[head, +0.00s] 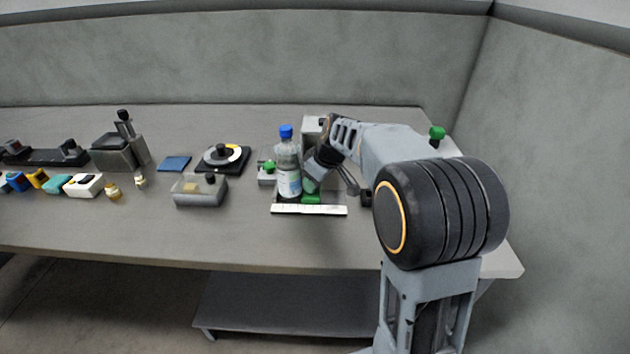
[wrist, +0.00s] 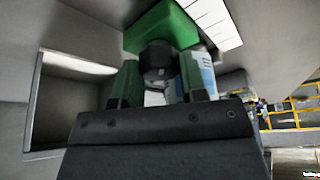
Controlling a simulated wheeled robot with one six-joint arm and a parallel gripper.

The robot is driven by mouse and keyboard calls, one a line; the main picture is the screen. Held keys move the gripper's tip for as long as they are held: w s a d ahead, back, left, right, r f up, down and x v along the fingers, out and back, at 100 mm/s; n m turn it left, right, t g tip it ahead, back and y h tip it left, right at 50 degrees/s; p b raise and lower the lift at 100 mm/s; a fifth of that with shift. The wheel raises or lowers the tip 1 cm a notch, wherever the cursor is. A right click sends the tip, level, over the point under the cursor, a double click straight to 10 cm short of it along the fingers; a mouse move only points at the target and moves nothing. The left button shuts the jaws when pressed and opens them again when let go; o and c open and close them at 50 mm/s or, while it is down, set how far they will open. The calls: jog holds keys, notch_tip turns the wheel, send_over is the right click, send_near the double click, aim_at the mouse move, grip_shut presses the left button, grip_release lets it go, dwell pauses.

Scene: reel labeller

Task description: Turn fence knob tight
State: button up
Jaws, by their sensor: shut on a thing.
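The green fence block (head: 311,199) sits at the front of the labeller, just behind a white scale strip (head: 309,209). In the wrist view the green fence (wrist: 160,28) fills the top middle, with a dark round knob (wrist: 158,66) on it. My gripper (wrist: 158,75) has its two green-tinted fingers on either side of this knob, shut on it. In the head view my gripper (head: 311,182) reaches down beside the bottle, and the knob is hidden. A clear bottle with a blue cap (head: 287,160) stands upright just left of my gripper.
A small box with a green button (head: 269,168) is left of the bottle. A clear-lidded box (head: 200,191), a black disc device (head: 223,158) and a blue pad (head: 174,163) lie farther left. A green knob (head: 437,133) shows behind my arm. The front table strip is clear.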

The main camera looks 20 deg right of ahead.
dwell(0.4)
jog(key=o, duration=0.9)
jog(key=p+v, duration=0.1)
jog(key=v, duration=1.3)
jog(key=shift+a+p, duration=0.1)
jog(key=shift+p, duration=0.2)
